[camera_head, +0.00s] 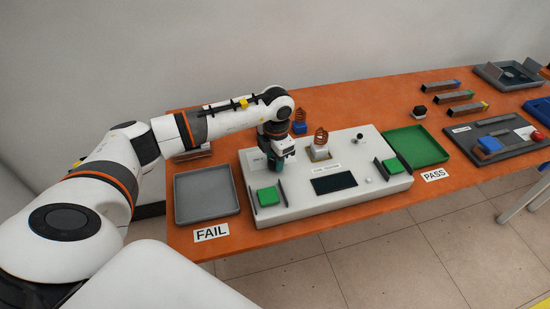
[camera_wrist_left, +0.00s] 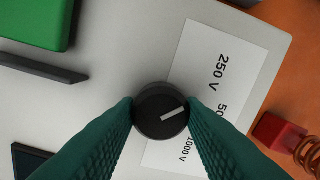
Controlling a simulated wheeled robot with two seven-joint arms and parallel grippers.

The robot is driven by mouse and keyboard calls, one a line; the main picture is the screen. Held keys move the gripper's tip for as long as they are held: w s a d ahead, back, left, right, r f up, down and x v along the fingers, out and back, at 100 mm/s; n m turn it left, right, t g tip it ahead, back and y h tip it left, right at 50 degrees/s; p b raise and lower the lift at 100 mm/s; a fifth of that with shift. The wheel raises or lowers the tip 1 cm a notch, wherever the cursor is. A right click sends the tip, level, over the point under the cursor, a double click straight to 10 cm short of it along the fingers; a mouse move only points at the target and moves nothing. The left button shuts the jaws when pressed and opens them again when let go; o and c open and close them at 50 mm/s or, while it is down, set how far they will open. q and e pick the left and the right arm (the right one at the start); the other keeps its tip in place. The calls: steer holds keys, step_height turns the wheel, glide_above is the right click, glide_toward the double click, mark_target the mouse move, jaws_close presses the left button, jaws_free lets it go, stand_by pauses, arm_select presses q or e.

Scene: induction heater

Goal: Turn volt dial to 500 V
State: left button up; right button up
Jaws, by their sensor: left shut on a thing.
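The volt dial (camera_wrist_left: 158,125) is a round black knob with a white pointer line. It sits on the white panel of the heater box (camera_head: 330,205). In the left wrist view the pointer aims right and slightly up, toward the printed label (camera_wrist_left: 222,72), which reads "250 V", a partly hidden "50…", and "1000 V". My left gripper (camera_wrist_left: 160,106) is shut on the dial, one green finger on each side. In the head view the left gripper (camera_head: 283,160) points down at the box's back left and hides the dial. My right gripper is not in view.
A copper coil (camera_head: 321,138) stands on the box, and a dark display (camera_head: 334,184) and green pads (camera_head: 268,196) lie on it. A grey tray (camera_head: 232,208) is at the left by "FAIL". A green tray (camera_head: 437,158) is at the right by "PASS".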

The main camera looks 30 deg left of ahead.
arm_select(q)
steer(key=m+b, duration=0.4)
steer(key=shift+f+m, duration=0.1)
steer(key=shift+m, duration=0.3)
steer(key=shift+m+b, duration=1)
steer(key=shift+m, duration=0.8)
steer(key=shift+r, duration=0.2)
steer(key=o, duration=1)
step_height(320, 180, up, 12)
steer(key=b, duration=0.1)
steer(key=shift+s, duration=0.2)
